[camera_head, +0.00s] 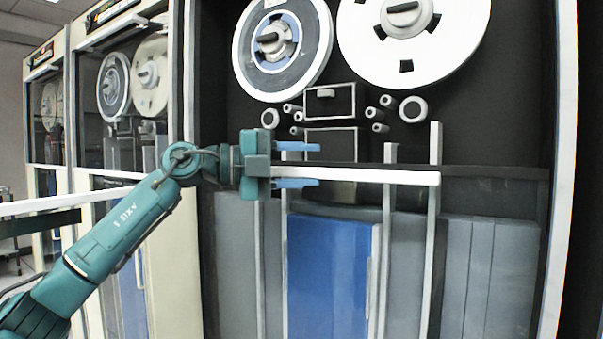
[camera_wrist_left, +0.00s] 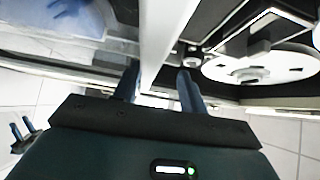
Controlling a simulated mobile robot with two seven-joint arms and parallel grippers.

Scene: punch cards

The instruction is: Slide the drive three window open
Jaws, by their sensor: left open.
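The near tape drive fills the middle and right of the head view. Its window's pale top rail (camera_head: 385,176) runs level across the front, below the reels. Dim panes and a blue panel (camera_head: 335,265) show below the rail. My left gripper (camera_head: 297,165) reaches in from the left with blue fingers apart, one above and one below the rail's line. In the left wrist view, the rail (camera_wrist_left: 165,38) runs up between the open fingers (camera_wrist_left: 158,90); whether either finger touches it I cannot tell.
Two tape reels (camera_head: 280,85) (camera_head: 440,68) and several small rollers sit above the rail. More tape drives (camera_head: 125,100) stand to the left. A pale frame post (camera_head: 563,170) bounds the near drive on the right.

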